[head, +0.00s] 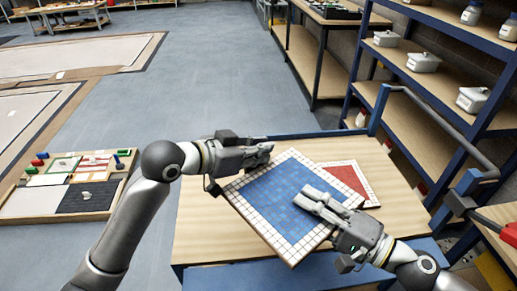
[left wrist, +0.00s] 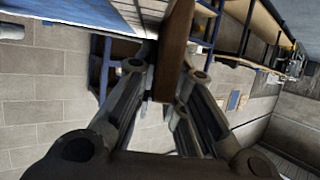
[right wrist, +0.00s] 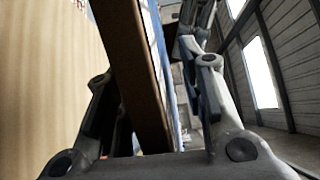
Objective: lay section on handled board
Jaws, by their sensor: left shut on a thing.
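The blue mosaic section (head: 278,196) with a white tiled border and brown edge is over the wooden-topped cart. My left gripper (head: 262,155) is shut on its upper left edge; the edge is between the fingers in the left wrist view (left wrist: 172,60). My right gripper (head: 318,200) is at its right side, fingers around the edge. In the right wrist view a gap shows between the section (right wrist: 148,90) and one finger, so this gripper looks open. A red section (head: 345,178) with a white border lies partly hidden behind the blue one. I cannot tell which surface is the handled board.
The cart top (head: 205,225) has bare wood at left and right. A grey handle rail (head: 440,125) rises at its right. A shelf rack (head: 440,70) with white containers stands behind. A board (head: 50,200) with coloured pieces lies at the left, beyond my arm.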

